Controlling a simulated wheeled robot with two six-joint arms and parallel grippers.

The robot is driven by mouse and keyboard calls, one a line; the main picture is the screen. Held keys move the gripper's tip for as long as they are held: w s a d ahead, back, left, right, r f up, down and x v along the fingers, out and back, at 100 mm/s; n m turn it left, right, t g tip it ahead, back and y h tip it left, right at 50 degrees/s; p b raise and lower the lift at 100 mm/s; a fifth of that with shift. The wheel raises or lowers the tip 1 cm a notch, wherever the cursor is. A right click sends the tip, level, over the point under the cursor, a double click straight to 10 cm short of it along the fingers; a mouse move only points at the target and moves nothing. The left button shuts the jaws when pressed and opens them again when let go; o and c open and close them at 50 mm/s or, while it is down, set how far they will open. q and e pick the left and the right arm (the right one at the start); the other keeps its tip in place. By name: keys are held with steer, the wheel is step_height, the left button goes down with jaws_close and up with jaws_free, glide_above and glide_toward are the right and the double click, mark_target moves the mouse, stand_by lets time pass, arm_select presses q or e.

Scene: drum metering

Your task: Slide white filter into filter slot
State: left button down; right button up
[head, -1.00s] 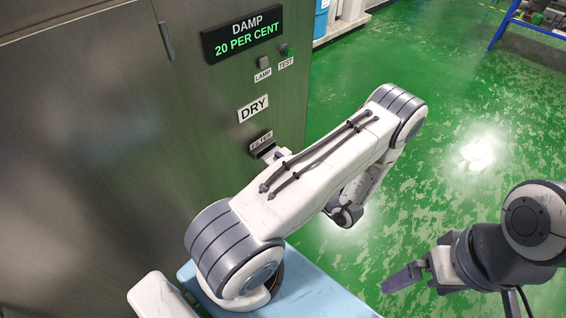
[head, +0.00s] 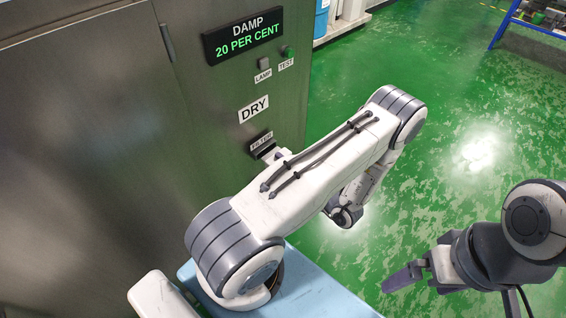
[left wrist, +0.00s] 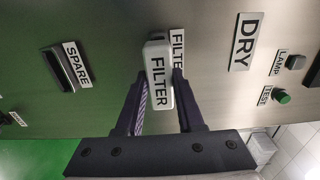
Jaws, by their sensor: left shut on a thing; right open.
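The white filter (left wrist: 158,85), marked FILTER, sits between the two dark fingers of my left gripper (left wrist: 160,97) in the left wrist view. My left gripper is shut on it, right at the steel cabinet's face. The filter slot (head: 265,150) is under a FILTER label in the head view. In the wrist view the white filter covers the slot and part of its label, so I cannot tell how far in it is. My left arm hides most of that gripper in the head view. My right gripper (head: 402,279) is open and empty over the floor, away from the cabinet.
A SPARE slot (left wrist: 66,70) is on the same cabinet face. A DRY label (head: 253,109), lamp button (head: 264,62), green test button (head: 288,52) and display reading DAMP 20 PER CENT (head: 243,36) are above the filter slot. Green floor lies open to the right.

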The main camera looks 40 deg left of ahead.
stand_by(0.4)
arm_select(q)
steer(key=shift+w+a+p, duration=0.15)
steer(key=shift+a+p, duration=0.15)
steer(key=shift+a, duration=1.35)
steer(key=shift+c, duration=2.2)
jaws_free()
steer(key=d+b, duration=0.1)
steer(key=d, duration=0.9)
steer(key=shift+s+d+b, duration=0.25)
steer(key=shift+s+b, duration=0.05)
steer(key=shift+s, duration=0.1)
